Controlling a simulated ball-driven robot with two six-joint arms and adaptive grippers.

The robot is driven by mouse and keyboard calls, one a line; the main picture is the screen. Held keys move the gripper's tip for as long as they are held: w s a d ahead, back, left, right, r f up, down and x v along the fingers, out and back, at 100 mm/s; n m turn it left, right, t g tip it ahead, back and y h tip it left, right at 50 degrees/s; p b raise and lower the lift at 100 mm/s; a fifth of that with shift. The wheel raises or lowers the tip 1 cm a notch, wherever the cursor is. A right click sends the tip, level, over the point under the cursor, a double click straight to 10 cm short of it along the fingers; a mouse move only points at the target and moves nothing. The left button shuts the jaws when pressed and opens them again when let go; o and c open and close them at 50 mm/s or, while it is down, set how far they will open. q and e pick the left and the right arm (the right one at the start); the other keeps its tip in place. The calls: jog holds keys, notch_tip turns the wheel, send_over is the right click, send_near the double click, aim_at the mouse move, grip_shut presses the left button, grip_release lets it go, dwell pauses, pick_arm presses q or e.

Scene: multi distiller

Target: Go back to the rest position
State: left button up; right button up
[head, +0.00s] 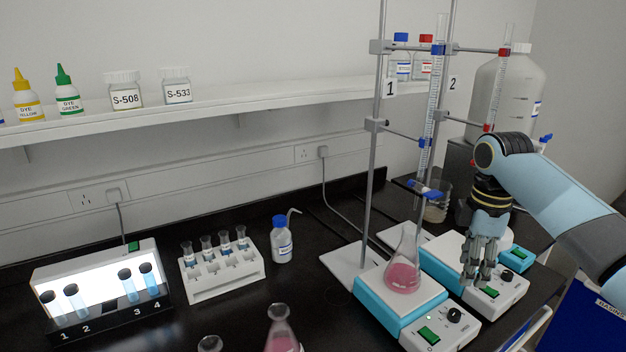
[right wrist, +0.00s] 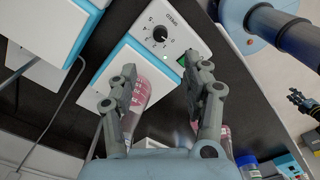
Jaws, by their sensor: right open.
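My right gripper (head: 479,272) hangs fingers down over the front of the right-hand stirrer hotplate (head: 436,262) in the head view. In the right wrist view its two fingers (right wrist: 162,72) are spread with nothing held between them. A hotplate panel with a black knob (right wrist: 160,34) lies beyond the fingertips. A conical flask of pink liquid (head: 404,270) stands upright on the left-hand hotplate (head: 376,305), left of the gripper and apart from it. My left gripper is out of the head view; a small dark jointed shape at the right wrist view's right edge may be it.
Stands with burettes (head: 440,100) rise behind the hotplates. A beaker (head: 437,208) and large bottle (head: 520,85) are at the back right. Another pink flask (head: 281,332) is at the front. A vial rack (head: 222,278), blue-capped bottle (head: 282,243) and lit panel (head: 98,272) stand left.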

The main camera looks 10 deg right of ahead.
jog(key=s+a+f+m+t, duration=0.1)
jog(key=s+a+f+m, duration=0.1)
jog(key=s+a, duration=0.3)
jog(key=s+a+f+m+t, duration=0.1)
jog(key=s+a+f+m, duration=0.2)
jog(key=s, duration=0.5)
jog(key=s+a+r+m+t, duration=0.1)
jog(key=s+a+r+m, duration=0.25)
jog(key=s, duration=0.25)
jog(key=s+a+r+m+t, duration=0.1)
jog(key=s+a+r+m, duration=0.1)
jog(key=s+r+m, duration=0.3)
notch_tip(320, 180, down, 39)
jog(key=s+d+n+g+b, duration=0.2)
jog(key=s+d+b, duration=0.1)
jog(key=b, duration=0.8)
jog(key=s+f+b, duration=0.4)
jog(key=s+f, duration=0.5)
jog(key=f, duration=0.3)
jog(key=s+f+g+b, duration=0.1)
jog(key=s+f+b, duration=0.3)
jog(key=s+f, duration=0.5)
notch_tip(320, 180, down, 4)
jog(key=shift+s+d+r+h+b, duration=0.25)
jog(key=shift+d+h+b, duration=0.05)
jog(key=shift+h+b, duration=0.1)
